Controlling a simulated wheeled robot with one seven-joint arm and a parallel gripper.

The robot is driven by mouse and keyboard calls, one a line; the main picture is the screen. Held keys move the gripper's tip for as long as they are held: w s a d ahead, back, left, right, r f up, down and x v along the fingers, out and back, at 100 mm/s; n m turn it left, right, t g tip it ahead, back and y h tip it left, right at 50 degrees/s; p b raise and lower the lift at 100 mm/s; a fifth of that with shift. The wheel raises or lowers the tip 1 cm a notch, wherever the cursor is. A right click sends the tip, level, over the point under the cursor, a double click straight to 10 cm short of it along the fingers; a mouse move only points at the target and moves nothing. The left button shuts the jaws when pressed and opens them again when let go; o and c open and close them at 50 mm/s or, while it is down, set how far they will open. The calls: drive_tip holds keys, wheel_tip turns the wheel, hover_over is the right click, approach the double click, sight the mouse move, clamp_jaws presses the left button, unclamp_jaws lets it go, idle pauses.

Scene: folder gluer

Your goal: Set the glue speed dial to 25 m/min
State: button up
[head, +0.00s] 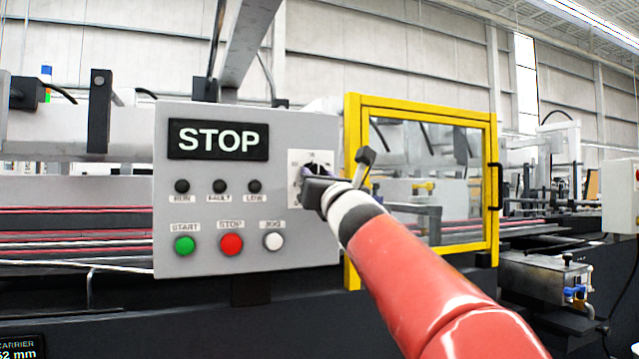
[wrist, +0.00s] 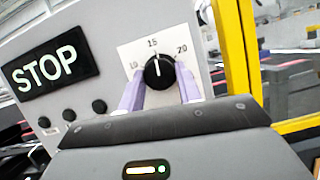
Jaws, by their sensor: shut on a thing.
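The glue speed dial is a round black knob (wrist: 158,72) with a white pointer line, on a white scale plate (wrist: 127,52). In the wrist view the marks 10, 15 and 20 show, and the pointer is at about 15. The lower part of the scale is hidden behind my gripper, and no 25 mark can be seen. My gripper (wrist: 159,78) has its two pale purple fingers on either side of the knob, shut on it. In the head view my gripper (head: 314,174) covers most of the dial, and only the plate's edges (head: 294,158) show.
The grey control panel (head: 215,268) carries a STOP display (head: 218,140), dark lamps (head: 219,186), and green (head: 184,245), red (head: 231,245) and white (head: 274,243) buttons. A yellow-framed guard door (head: 352,125) stands close to the right of the dial.

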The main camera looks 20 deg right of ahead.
drive_tip(key=shift+m+g+h+b, duration=0.3)
drive_tip(key=shift+m+h+b, duration=0.9)
drive_tip(key=shift+m, duration=1.3)
drive_tip(key=shift+a+m+g+h, duration=0.15)
drive_tip(key=shift+m+h, duration=0.15)
drive_tip(key=shift+m, duration=0.4)
drive_tip(key=shift+a+m+g+h, duration=0.15)
drive_tip(key=shift+m+h, duration=0.15)
drive_tip(key=shift+m, duration=0.4)
drive_tip(key=shift+b, duration=0.3)
drive_tip(key=m+g+p, duration=0.1)
drive_tip(key=m, duration=0.3)
drive_tip(key=r+m+g+h+p, duration=0.1)
drive_tip(key=m+g+p, duration=0.1)
drive_tip(key=m, duration=0.2)
drive_tip(key=m+g+h+p, duration=0.1)
drive_tip(key=m+p, duration=0.1)
drive_tip(key=m, duration=0.3)
drive_tip(key=shift+r+g, duration=0.15)
drive_tip(key=shift+g, duration=0.25)
drive_tip(key=m+g+p, duration=0.1)
drive_tip(key=m+p, duration=0.2)
drive_tip(key=p, duration=0.1)
drive_tip(key=shift+m+y, duration=0.3)
drive_tip(key=shift+y, duration=0.1)
drive_tip(key=shift+m+g+p, duration=0.4)
drive_tip(key=shift+m+p, duration=0.3)
